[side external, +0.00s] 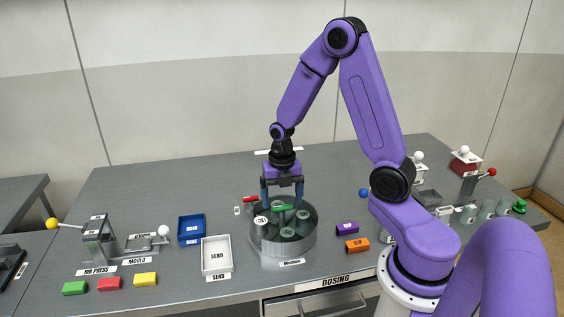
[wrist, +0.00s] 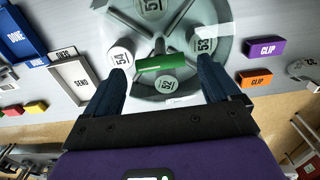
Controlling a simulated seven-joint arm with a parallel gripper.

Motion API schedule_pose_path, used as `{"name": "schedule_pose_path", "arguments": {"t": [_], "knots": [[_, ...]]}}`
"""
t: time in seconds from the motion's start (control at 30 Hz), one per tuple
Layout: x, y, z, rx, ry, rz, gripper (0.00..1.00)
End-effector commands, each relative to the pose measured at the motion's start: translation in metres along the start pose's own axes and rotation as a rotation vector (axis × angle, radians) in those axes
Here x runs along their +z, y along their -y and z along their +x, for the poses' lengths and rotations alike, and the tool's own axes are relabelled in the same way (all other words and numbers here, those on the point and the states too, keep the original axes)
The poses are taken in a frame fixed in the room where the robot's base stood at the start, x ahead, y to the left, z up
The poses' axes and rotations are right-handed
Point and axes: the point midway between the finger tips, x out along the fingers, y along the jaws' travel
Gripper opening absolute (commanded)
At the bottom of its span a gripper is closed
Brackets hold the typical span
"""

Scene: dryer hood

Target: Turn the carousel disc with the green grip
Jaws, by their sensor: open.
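The carousel disc (wrist: 183,30) is a grey round disc carrying several pale cylinders with number labels. It sits inside a round metal housing (side external: 284,245) near the front middle of the table. The green grip (wrist: 161,63) is a short bar on the disc; it also shows in the side external view (side external: 283,207). My gripper (wrist: 162,82) is open and empty, pointing down over the disc. Its two fingers stand apart to the left and right of the green grip. I cannot tell whether the fingertips are level with the grip; no contact shows.
Left of the carousel are a white SEND tray (side external: 203,258) and a blue tray (side external: 180,230). A purple CLIP block (side external: 347,228) and an orange CLIP block (side external: 357,245) lie to its right. A red handle (side external: 250,199) is close behind the housing.

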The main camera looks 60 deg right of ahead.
Motion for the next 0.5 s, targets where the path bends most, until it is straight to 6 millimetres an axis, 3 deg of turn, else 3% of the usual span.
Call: {"name": "schedule_pose_path", "arguments": {"t": [0.5], "knots": [[0.001,-0.001,-0.098,0.006,0.007,0.0,0.89]]}}
